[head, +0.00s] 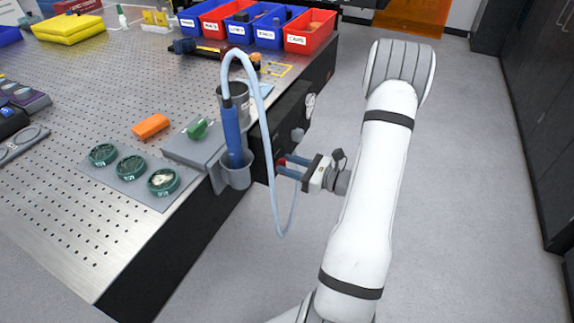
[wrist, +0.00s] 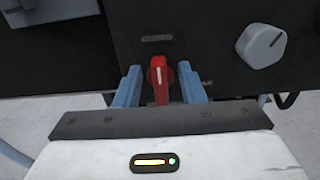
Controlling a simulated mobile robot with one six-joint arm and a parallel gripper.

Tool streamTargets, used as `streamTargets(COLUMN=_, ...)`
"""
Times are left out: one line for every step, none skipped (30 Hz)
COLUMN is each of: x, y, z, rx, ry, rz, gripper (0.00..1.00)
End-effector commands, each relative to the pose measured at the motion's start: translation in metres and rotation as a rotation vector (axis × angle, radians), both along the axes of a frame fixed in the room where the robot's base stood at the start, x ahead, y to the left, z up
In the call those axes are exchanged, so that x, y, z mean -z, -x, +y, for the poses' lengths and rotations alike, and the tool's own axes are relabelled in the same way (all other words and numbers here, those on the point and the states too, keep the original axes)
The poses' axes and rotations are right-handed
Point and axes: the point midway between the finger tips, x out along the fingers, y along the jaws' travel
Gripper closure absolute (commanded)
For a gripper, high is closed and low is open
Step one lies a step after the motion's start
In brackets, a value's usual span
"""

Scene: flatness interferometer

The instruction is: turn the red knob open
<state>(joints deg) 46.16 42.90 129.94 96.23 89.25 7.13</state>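The red knob (wrist: 160,80) is on the front of a black panel (wrist: 205,30) in the wrist view. A white pointer line on it stands nearly upright. My gripper (wrist: 160,93) has its two blue fingers on either side of the knob, with small gaps showing, so it looks open around the knob and not clamped. In the head view, my gripper (head: 282,168) reaches from the right to the table's side, and only a bit of the red knob (head: 282,161) shows by the fingertips. Small lettering above the knob is too blurred to read.
A grey knob (wrist: 262,46) is on the same panel, right of the red one. A pale blue hose (head: 266,135) loops down left of my gripper, from a blue handpiece (head: 232,130) in a grey holder (head: 237,176). The floor to the right is clear.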

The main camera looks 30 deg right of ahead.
Motion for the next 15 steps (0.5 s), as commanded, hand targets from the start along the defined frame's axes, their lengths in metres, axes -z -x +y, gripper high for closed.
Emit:
streamTargets(x=0.0001, y=-0.0024, z=0.0023, rx=-0.002, ry=0.0, rz=0.0, gripper=0.64)
streamTargets(x=0.0001, y=-0.0032, z=0.003, rx=-0.002, ry=0.0, rz=0.0, gripper=0.64)
streamTargets(x=0.0001, y=-0.004, z=0.0035, rx=-0.001, ry=0.0, rz=0.0, gripper=0.64)
streamTargets(x=0.0001, y=-0.0044, z=0.0039, rx=-0.001, ry=0.0, rz=0.0, gripper=0.64)
streamTargets(x=0.0001, y=-0.0045, z=0.004, rx=-0.001, ry=0.0, rz=0.0, gripper=0.64)
streamTargets(x=0.0001, y=-0.0045, z=0.0041, rx=-0.001, ry=0.0, rz=0.0, gripper=0.64)
streamTargets(x=0.0001, y=-0.0045, z=0.004, rx=-0.001, ry=0.0, rz=0.0, gripper=0.64)
streamTargets(x=0.0001, y=-0.0045, z=0.0041, rx=-0.001, ry=0.0, rz=0.0, gripper=0.64)
streamTargets(x=0.0001, y=-0.0045, z=0.0041, rx=-0.001, ry=0.0, rz=0.0, gripper=0.64)
streamTargets(x=0.0001, y=-0.0044, z=0.0041, rx=-0.002, ry=0.0, rz=0.0, gripper=0.64)
streamTargets(x=0.0001, y=-0.0044, z=0.0041, rx=-0.002, ry=0.0, rz=0.0, gripper=0.65)
streamTargets(x=0.0001, y=-0.0044, z=0.0043, rx=-0.002, ry=0.0, rz=0.0, gripper=0.69)
streamTargets(x=0.0001, y=-0.0044, z=0.0043, rx=-0.002, ry=0.0, rz=0.0, gripper=0.71)
streamTargets(x=0.0001, y=-0.0044, z=0.0043, rx=-0.002, ry=0.0, rz=0.0, gripper=0.73)
streamTargets(x=0.0001, y=-0.0044, z=0.0043, rx=-0.002, ry=0.0, rz=0.0, gripper=0.77)
